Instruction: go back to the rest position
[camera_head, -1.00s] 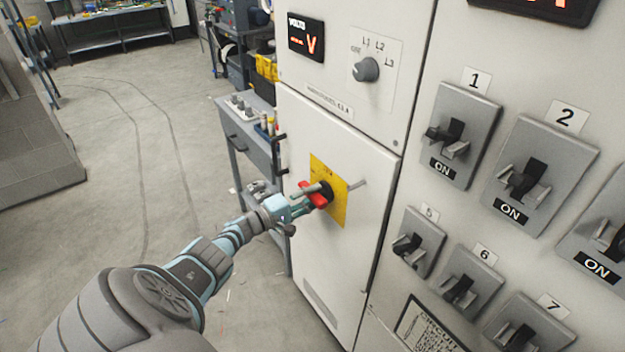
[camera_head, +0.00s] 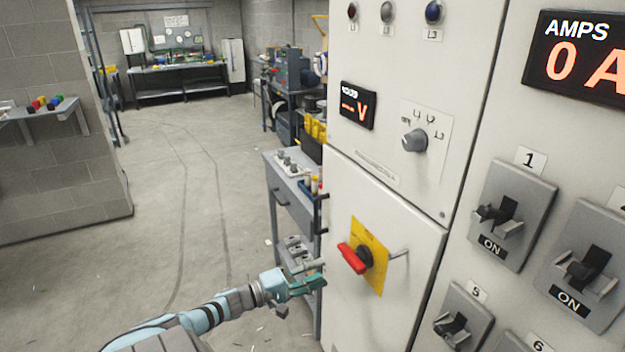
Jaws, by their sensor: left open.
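My left gripper (camera_head: 309,280) is open and empty. It hangs in front of the cabinet, a little to the left of and below the red rotary handle (camera_head: 352,258), and apart from it. The handle sits on a yellow plate (camera_head: 371,272) on the lower cabinet door. My left arm reaches in from the bottom left. My right gripper is not in view.
The white cabinet (camera_head: 390,185) fills the right side, with a selector knob (camera_head: 414,141), a voltmeter (camera_head: 358,106) and several breakers marked ON. A grey workbench (camera_head: 287,195) stands beside it. Open floor (camera_head: 150,250) lies to the left.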

